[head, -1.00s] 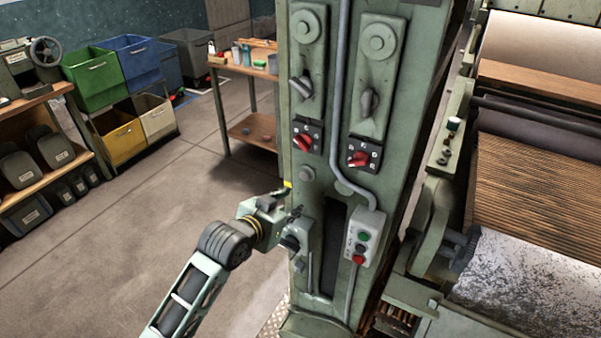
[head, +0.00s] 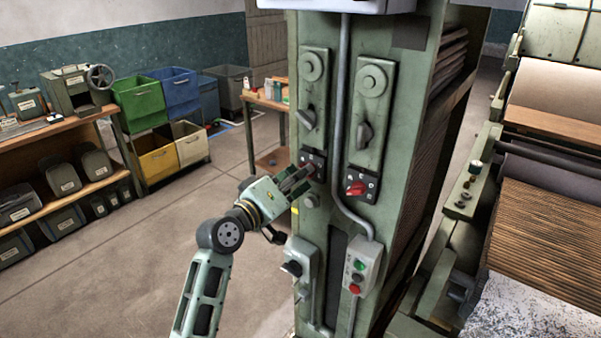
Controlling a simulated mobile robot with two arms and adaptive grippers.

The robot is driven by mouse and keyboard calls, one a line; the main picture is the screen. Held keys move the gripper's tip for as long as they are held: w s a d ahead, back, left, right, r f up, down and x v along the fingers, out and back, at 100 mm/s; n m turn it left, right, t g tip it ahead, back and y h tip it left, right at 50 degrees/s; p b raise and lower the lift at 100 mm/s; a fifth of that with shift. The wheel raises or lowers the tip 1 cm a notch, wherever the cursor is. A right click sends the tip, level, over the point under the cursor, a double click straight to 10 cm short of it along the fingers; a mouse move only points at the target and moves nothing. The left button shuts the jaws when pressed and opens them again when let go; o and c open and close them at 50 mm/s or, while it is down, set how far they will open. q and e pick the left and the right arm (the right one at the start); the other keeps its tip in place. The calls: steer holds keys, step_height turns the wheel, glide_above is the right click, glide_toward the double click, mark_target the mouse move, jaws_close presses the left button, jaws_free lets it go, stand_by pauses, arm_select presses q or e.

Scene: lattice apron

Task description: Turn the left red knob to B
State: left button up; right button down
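The left red knob (head: 312,166) sits on a dark lettered plate on the green column. It is mostly hidden behind my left gripper's fingers, so its pointing cannot be read. My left gripper (head: 305,178) reaches up from the lower left. Its two dark fingers look spread apart, with their tips at the knob's plate. I cannot tell whether they touch the knob. The right red knob (head: 355,188) shows clear of the gripper on its own lettered plate. My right gripper is not in view.
Grey levers (head: 365,133) stand above the plates. A grey conduit (head: 338,150) runs down between the knobs to a push-button box (head: 360,268). A switch box (head: 298,262) sits below my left gripper. Rollers fill the right side; the floor (head: 130,270) at left is clear.

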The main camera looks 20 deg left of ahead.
arm_select(q)
steer(key=shift+w, duration=0.3)
steer(key=c, duration=0.5)
steer(key=shift+c, duration=1.1)
jaws_close()
steer(key=shift+n+p, duration=0.7)
steer(key=shift+n, duration=0.2)
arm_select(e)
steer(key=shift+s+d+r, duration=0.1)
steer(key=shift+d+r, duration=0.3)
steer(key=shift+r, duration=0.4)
arm_select(q)
steer(key=o, duration=0.7)
jaws_free()
